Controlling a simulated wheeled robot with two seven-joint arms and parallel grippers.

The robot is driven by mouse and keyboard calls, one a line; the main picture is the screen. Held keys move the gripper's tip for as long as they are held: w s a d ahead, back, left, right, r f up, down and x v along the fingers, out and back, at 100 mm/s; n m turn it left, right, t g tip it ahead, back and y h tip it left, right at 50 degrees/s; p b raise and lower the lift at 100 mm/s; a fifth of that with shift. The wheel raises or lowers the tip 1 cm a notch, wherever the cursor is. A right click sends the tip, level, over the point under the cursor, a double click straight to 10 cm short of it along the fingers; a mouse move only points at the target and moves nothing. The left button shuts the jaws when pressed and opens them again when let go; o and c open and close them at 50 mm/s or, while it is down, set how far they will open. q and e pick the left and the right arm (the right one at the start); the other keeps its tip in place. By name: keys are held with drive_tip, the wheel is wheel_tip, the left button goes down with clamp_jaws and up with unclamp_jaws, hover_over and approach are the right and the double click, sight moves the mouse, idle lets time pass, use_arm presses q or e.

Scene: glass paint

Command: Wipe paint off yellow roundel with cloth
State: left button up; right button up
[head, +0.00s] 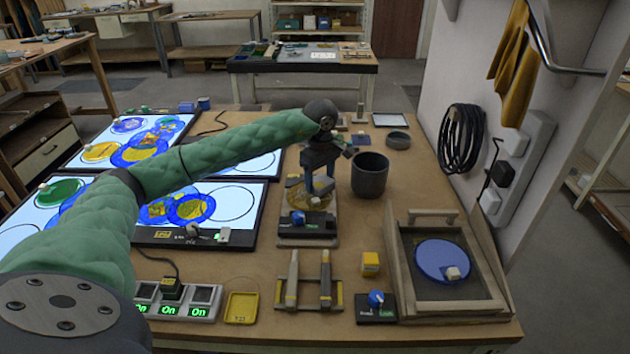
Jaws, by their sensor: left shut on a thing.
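My left gripper (320,178) points down over a small dark stand (308,240) with a blue knob, at the middle of the bench. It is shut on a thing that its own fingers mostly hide. Right below the fingers is a yellow glass roundel (296,196) with a pale block-shaped knob on it. I cannot tell whether the roundel is in the grip or resting on the stand. Paint on it is too small to make out. Ochre cloth (510,60) hangs from a rail at the upper right. My right gripper is not in view.
A dark grey pot (369,176) stands close right of the gripper. A wooden-framed tray (405,262) holds a blue disc (442,259) at the right. Lit panels (240,200) with coloured glass fill the left. A yellow block (370,262) and a wooden rack (326,283) are in front.

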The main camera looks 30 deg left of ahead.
sight(299, 189)
use_arm(q)
drive_tip(key=shift+w+a+b, duration=0.1)
drive_tip(key=shift+a+b, duration=0.35)
drive_tip(key=shift+a, duration=0.85)
drive_tip(key=shift+s+a+f+b, duration=0.1)
drive_tip(key=shift+s+a+b, duration=0.35)
drive_tip(key=shift+s+a, duration=0.4)
drive_tip(key=shift+s+a+b, duration=0.4)
drive_tip(key=shift+s+a, duration=0.1)
drive_tip(key=shift+s, duration=0.55)
drive_tip(key=shift+w+d, duration=0.1)
drive_tip(key=shift+w, duration=0.05)
drive_tip(key=shift+w+d, duration=0.6)
drive_tip(key=shift+w, duration=0.25)
drive_tip(key=shift+w+d, duration=0.6)
drive_tip(key=shift+w, duration=0.2)
drive_tip(key=shift+r+p, duration=0.65)
drive_tip(key=shift+r, duration=2)
